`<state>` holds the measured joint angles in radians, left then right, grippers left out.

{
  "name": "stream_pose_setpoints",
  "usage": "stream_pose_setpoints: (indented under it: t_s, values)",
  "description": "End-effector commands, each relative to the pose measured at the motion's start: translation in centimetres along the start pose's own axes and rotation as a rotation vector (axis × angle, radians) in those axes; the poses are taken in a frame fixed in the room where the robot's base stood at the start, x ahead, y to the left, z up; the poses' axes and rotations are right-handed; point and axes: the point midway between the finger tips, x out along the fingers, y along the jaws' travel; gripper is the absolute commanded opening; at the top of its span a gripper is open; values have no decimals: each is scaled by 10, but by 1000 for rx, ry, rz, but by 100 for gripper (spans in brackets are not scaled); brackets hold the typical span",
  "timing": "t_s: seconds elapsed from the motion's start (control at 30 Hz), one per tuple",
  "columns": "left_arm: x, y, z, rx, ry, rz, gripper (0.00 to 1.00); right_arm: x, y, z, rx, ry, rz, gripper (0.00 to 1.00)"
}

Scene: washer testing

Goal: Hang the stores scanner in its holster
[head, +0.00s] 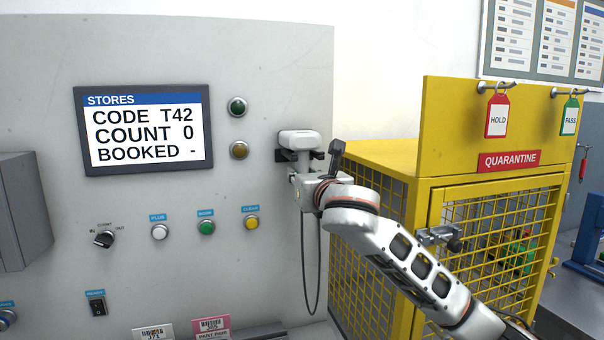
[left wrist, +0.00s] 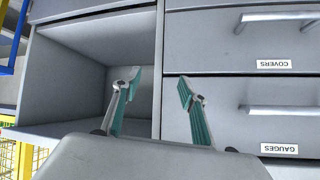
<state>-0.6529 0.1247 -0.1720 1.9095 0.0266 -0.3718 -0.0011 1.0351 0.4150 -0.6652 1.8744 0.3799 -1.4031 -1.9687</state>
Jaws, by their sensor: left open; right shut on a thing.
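The stores scanner (head: 298,139) is pale grey-white and sits at the right side of the grey panel, its head upright above my right gripper. My right gripper (head: 304,160) is shut on the scanner below its head. A dark piece that looks like the holster (head: 281,156) shows behind the scanner's left side. The gripper and scanner hide most of it, so I cannot tell whether the scanner is seated in it. A dark cord (head: 304,262) hangs in a loop below. My left gripper (left wrist: 155,85) is open and empty in the left wrist view, before a grey cabinet.
The stores screen (head: 146,128) reads code T42, count 0, with buttons and switches around it. A yellow quarantine cage (head: 388,155) with hanging tags stands close to the right. In the left wrist view, drawers labelled covers (left wrist: 225,40) and gauges (left wrist: 215,95) flank an open cubby.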

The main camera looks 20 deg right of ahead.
Motion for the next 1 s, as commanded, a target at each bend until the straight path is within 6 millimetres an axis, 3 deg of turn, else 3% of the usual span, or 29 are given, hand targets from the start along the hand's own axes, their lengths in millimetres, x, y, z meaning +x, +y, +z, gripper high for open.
stream_pose_setpoints:
  t_s: [0.3,0.33,0.4,0.77,1.0]
  values:
    - [0,-1,0,3,0,0,43,0,0,-6,-1,0,0,1]
    - [0,-1,0,3,0,0,43,0,0,-6,-1,0,0,28]
    - [0,0,0,1,1,0,43,0,0,-6,0,0,0,42]
    - [-1,3,3,-10,-5,0,43,-1,0,-7,-1,1,1,42]
    - [0,2,1,-7,-2,0,43,-28,0,-7,-1,-1,2,42]
